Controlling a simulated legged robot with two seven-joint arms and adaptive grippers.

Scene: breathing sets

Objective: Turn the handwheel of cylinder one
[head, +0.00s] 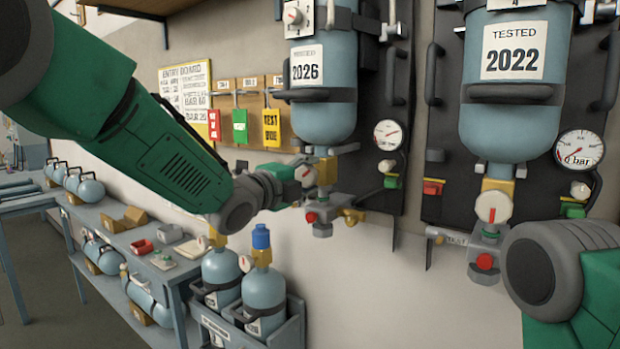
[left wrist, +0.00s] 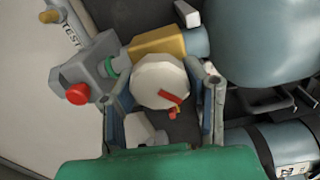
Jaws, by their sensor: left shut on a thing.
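In the head view, a grey-blue cylinder (head: 324,90) hangs valve-down on the left dark wall panel, with a label reading 2026. Its white handwheel (head: 307,175) sits on the valve under it, beside a brass fitting (head: 327,170). My left gripper (head: 296,184) reaches the handwheel from the left. In the left wrist view the round white handwheel (left wrist: 158,84) lies between the two fingers of my left gripper (left wrist: 163,88), shut on its rim. A red pointer shows at the wheel's lower right. My right gripper is out of view; only my right arm shows.
A second hanging cylinder (head: 514,90), labelled 2022, has its own white handwheel (head: 493,207) and red knob. Pressure gauges (head: 388,134) sit on the panels. Two upright cylinders (head: 264,290) stand in a rack below. A bench (head: 130,240) with small items is at left.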

